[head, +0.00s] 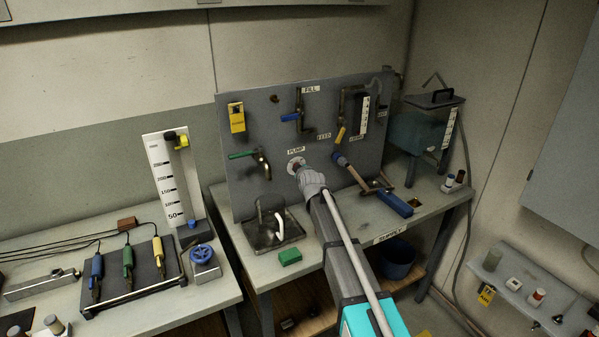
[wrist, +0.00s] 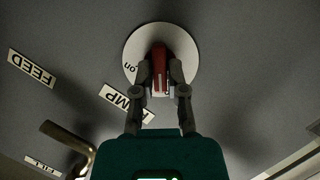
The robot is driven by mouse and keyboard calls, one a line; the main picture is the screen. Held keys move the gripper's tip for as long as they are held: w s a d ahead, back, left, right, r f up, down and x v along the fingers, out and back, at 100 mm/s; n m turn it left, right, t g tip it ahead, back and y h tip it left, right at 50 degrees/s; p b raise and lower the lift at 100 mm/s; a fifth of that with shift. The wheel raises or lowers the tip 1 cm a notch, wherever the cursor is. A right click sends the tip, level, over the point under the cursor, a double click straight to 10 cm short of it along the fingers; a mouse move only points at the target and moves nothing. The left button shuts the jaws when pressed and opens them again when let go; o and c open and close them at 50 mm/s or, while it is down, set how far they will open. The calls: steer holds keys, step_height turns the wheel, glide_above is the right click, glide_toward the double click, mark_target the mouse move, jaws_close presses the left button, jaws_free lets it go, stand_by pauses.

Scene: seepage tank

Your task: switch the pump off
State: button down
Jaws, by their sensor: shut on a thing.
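The pump switch is a red knob (wrist: 159,58) on a round white dial (wrist: 190,48), set in the grey panel. The word "on" shows at the dial's left edge in the wrist view; any other mark is hidden. The PUMP label (wrist: 127,101) is beside the dial, partly covered by a finger. In the head view the dial (head: 295,162) is at mid-panel, under its PUMP label (head: 296,150). My gripper (wrist: 160,70) is shut on the red knob, one finger on each side; it also shows in the head view (head: 306,174).
The panel (head: 235,190) also carries a green-handled valve (head: 242,155), a blue-handled one (head: 290,117) and a yellow-handled one (head: 340,134). A sink (head: 262,236) and a green block (head: 290,257) are on the bench. A blue-ended tool (head: 395,205) lies right of my arm.

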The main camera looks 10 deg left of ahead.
steer(key=shift+s+f+n, duration=0.1)
steer(key=shift+s+n, duration=0.05)
steer(key=shift+n, duration=0.25)
steer(key=c, duration=0.7)
jaws_free()
steer(key=shift+m, duration=0.3)
